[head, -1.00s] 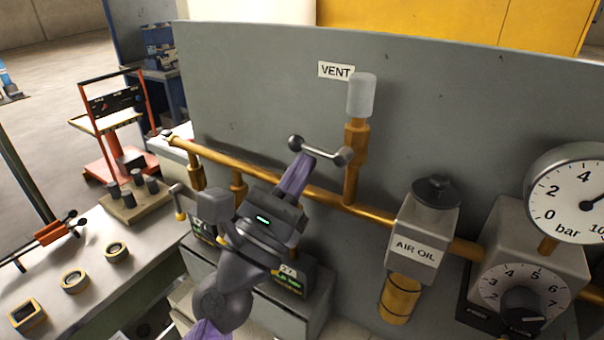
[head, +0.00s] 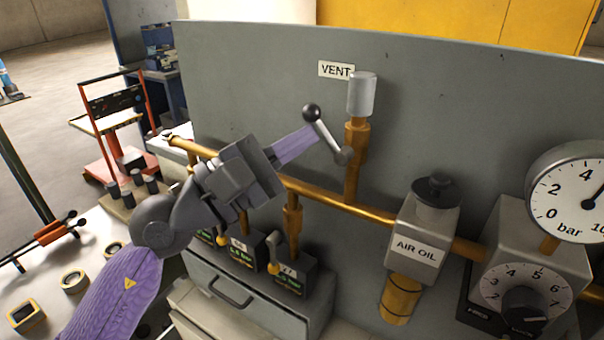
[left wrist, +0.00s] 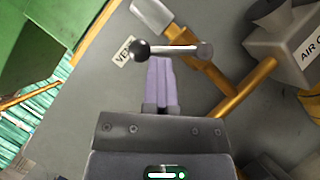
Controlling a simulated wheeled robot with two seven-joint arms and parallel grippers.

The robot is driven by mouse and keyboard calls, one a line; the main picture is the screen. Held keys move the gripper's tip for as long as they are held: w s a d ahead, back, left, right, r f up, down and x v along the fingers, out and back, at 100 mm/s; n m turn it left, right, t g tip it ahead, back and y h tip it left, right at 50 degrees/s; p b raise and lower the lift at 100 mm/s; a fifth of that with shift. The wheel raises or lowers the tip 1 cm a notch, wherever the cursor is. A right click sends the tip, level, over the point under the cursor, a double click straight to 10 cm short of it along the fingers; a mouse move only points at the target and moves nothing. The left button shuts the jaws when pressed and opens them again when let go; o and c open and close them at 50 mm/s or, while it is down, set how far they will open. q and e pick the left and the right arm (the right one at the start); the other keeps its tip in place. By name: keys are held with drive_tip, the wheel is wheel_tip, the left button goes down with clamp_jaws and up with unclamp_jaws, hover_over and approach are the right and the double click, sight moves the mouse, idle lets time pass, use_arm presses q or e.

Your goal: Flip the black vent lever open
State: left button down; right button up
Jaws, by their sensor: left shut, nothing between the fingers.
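The vent lever (head: 326,134) is a grey bar with a dark ball at its end, pivoting on the brass vertical pipe below the VENT label (head: 336,69). It tilts up and left from its pivot, ball uppermost. My left gripper (head: 316,136) has its purple fingers shut and empty, with the tips at the lever's left side, just below the ball. In the left wrist view the lever (left wrist: 172,50) lies across just beyond the fingertips (left wrist: 159,60); whether they touch is unclear. The right gripper is out of view.
A grey panel (head: 450,110) stands behind the brass pipe (head: 330,198). The AIR OIL unit (head: 417,240) and a bar gauge (head: 570,195) are at right. Space above the lever is clear.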

use_arm(q)
drive_tip(key=m, duration=0.1)
drive_tip(key=r+m+g, duration=0.1)
drive_tip(key=m+y, duration=0.1)
drive_tip(key=m, duration=0.1)
drive_tip(key=shift+s+d+r+g, duration=0.2)
drive_tip(key=shift+d+g, duration=0.1)
drive_tip(key=shift+g, duration=0.1)
drive_tip(key=shift+s+d+r+m+g+y+b, duration=0.15)
drive_tip(key=shift+d+r+m+g+y+b, duration=0.2)
drive_tip(key=shift+m, duration=0.5)
drive_tip(key=shift+s+d+r+m+g+y+b, duration=0.15)
drive_tip(key=shift+m+g+y, duration=0.25)
drive_tip(key=shift+m, duration=0.45)
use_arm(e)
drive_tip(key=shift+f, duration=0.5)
use_arm(q)
drive_tip(key=shift+d, duration=0.1)
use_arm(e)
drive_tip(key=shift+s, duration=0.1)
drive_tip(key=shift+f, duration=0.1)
